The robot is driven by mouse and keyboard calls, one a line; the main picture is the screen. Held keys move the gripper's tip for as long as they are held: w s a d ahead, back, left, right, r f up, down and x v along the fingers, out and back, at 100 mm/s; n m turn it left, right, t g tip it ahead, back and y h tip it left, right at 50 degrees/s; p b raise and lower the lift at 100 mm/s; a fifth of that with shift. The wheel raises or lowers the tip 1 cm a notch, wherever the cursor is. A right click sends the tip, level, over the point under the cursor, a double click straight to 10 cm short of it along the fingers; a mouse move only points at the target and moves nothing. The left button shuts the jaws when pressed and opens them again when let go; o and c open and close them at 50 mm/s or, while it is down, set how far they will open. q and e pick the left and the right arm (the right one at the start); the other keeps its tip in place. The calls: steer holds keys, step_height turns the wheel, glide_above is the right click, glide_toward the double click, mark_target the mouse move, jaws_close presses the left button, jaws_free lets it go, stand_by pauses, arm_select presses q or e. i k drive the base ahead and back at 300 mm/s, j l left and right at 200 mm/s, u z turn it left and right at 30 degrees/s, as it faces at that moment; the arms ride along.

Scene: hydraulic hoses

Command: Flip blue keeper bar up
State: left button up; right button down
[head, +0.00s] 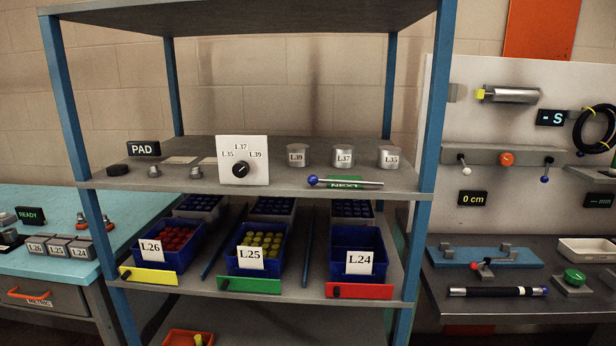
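I cannot tell for sure which part is the blue keeper bar. A metal rod with a blue ball end (345,182) lies across the front edge of the upper shelf, nearly level, over a green NEXT label (343,185). On the lower shelf, a yellow bar (155,277), a green bar (255,286) and a red bar (365,291) stand in front of the blue bins L26 (188,262), L25 (284,268) and L24 (338,268). A blue plate with clamps (520,259) lies on the right bench. Neither of my grippers is in view.
A shelf rack with blue posts (431,130) stands in the middle. A white dial plate (258,157) and metal caps L39, L37 and L35 (389,156) stand on its upper shelf. A turquoise bench (120,212) is at left, a dark bench (440,285) at right.

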mark_target(313, 180)
steer(key=i+j+u, duration=0.45)
steer(key=i+j, duration=0.3)
steer(key=j, duration=0.1)
